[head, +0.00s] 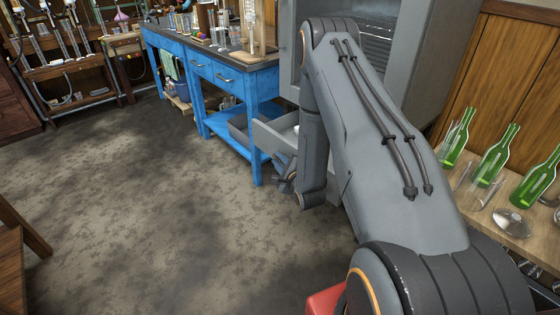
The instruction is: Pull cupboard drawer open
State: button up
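The grey cupboard (289,70) stands behind my arm at the upper right, largely hidden by it. A light grey drawer (268,138) sticks out from its lower part toward the left, beside the blue bench. Its inside shows in part, with a small whitish thing at the edge of my arm. My gripper (284,168) is low, just below and in front of the drawer in the picture. Its dark fingers are small and partly hidden by my wrist. I cannot tell whether they touch the drawer or a handle, or whether they are open.
A blue bench (203,88) with drawers and glassware stands left of the cupboard. Green bottles (493,155) and clear glassware stand on a wooden surface at the right. A wooden rack (68,70) is at the far left. The concrete floor (150,200) at left and centre is clear.

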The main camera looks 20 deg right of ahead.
jog(key=shift+d, duration=0.1)
jog(key=shift+s, duration=0.15)
jog(key=shift+s, duration=0.4)
jog(key=p+v, duration=0.1)
jog(key=v, duration=0.6)
jog(key=shift+w, duration=0.1)
